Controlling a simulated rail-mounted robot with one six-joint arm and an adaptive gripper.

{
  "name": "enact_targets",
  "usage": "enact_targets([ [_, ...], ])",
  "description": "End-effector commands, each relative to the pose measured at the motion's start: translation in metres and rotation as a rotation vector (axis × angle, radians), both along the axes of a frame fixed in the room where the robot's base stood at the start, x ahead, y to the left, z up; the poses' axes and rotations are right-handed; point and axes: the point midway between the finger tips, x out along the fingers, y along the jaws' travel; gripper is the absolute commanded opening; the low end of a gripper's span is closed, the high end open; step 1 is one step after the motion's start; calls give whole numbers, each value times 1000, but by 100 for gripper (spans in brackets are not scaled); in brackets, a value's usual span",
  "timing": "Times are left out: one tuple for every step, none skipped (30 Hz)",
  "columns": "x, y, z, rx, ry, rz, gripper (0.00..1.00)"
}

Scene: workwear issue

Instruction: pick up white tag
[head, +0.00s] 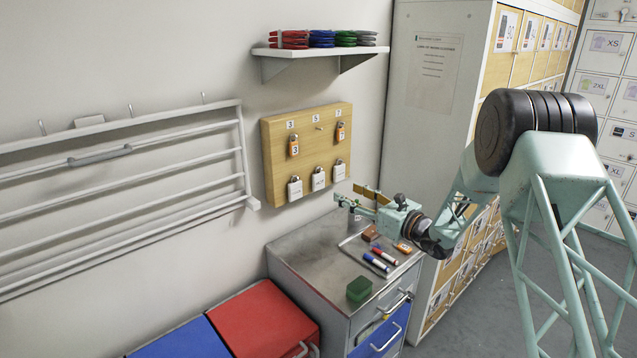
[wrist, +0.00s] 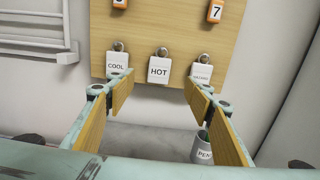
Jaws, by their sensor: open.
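Three white tags hang in a row on the lower part of a wooden board (head: 270,150). In the wrist view the left tag (wrist: 117,62) reads COOL and the middle tag (wrist: 158,73) reads HOT. The right tag's (wrist: 201,75) lettering is too small to read surely. In the head view the tags are left (head: 294,190), middle (head: 318,180) and right (head: 339,172). My gripper (wrist: 158,88) is open and empty, its wood-coloured fingers apart and pointing at the board. The middle tag shows between the fingertips, apart from them. The gripper (head: 350,198) is also seen in the head view.
Orange tags (head: 293,145) hang higher on the board. A cup marked PEN (wrist: 202,151) stands below the right finger. A metal cabinet (head: 310,262) with markers (head: 376,262) and a green box (head: 359,289) lies below. A white rack (head: 120,170) is at left.

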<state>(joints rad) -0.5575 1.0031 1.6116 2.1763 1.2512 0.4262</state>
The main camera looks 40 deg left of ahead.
Motion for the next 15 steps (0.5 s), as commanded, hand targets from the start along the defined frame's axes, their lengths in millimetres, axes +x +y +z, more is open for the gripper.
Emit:
enact_targets([
  [0, 2, 0, 0, 0, 1, 48],
  [0, 4, 0, 0, 0, 1, 48],
  [0, 7, 0, 0, -1, 1, 48],
  [0, 9, 0, 0, 0, 1, 48],
  [1, 12, 0, 1, 0, 1, 48],
  [1, 16, 0, 1, 0, 2, 48],
  [1, 20, 1, 1, 0, 2, 48],
  [1, 23, 1, 1, -1, 2, 48],
  [2, 28, 1, 1, 0, 2, 48],
  [2, 32, 1, 0, 0, 2, 48],
  [3, 36, 1, 0, -1, 2, 48],
  [4, 41, 1, 1, -1, 2, 48],
  [4, 45, 0, 0, -1, 2, 48],
  [4, 49, 0, 0, -1, 2, 48],
  [5, 54, 0, 0, -1, 2, 48],
])
